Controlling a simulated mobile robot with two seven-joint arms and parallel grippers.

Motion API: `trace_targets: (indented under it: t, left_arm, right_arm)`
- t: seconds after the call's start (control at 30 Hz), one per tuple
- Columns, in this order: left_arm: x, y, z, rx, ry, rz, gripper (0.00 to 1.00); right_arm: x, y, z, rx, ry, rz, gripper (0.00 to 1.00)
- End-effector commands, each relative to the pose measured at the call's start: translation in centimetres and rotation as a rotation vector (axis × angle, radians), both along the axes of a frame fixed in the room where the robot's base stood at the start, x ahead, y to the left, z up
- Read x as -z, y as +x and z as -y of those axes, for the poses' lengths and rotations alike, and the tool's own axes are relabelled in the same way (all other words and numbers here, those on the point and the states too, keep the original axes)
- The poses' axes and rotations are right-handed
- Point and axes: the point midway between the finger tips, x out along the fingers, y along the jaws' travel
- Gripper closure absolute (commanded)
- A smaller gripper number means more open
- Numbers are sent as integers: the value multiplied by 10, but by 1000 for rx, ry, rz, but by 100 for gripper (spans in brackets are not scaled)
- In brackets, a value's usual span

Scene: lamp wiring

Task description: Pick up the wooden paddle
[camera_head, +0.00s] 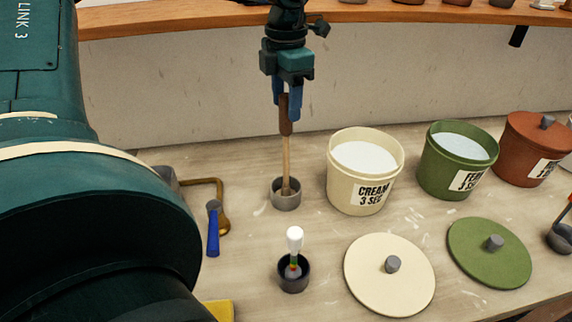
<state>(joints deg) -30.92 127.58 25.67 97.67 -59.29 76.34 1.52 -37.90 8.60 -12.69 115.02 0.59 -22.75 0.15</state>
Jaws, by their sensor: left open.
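The wooden paddle (286,155) stands nearly upright in a small grey cup (287,202). It has a darker brown grip at the top and a paler shaft below. My left gripper (290,98) points straight down over the paddle's top end. Its blue fingers are open, and the top of the brown grip shows at the fingertips. I cannot tell whether they touch the grip. My right gripper is not in view.
Cream (345,191), green (437,178) and rust-red (528,140) buckets stand to the right. A cream lid (370,285) and a green lid (485,268) lie in front. A dark cup (293,281) holds a white-topped tool. A blue-handled tool (213,230) lies left. My arm blocks the left side.

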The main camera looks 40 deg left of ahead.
Motion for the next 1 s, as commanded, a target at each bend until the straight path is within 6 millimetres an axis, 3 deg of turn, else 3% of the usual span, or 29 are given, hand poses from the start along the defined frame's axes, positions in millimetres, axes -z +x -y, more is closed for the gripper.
trace_targets:
  t: [0.2, 0.43, 1.0]
  left_arm:
    - [23, -1, 0, -2, -1, 0, 50]
    - [25, -1, 0, -2, 0, 2, 50]
    - [24, 0, 0, -2, 0, 2, 96]
  right_arm:
    - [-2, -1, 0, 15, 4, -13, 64]
    - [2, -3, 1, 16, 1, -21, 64]
    - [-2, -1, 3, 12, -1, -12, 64]
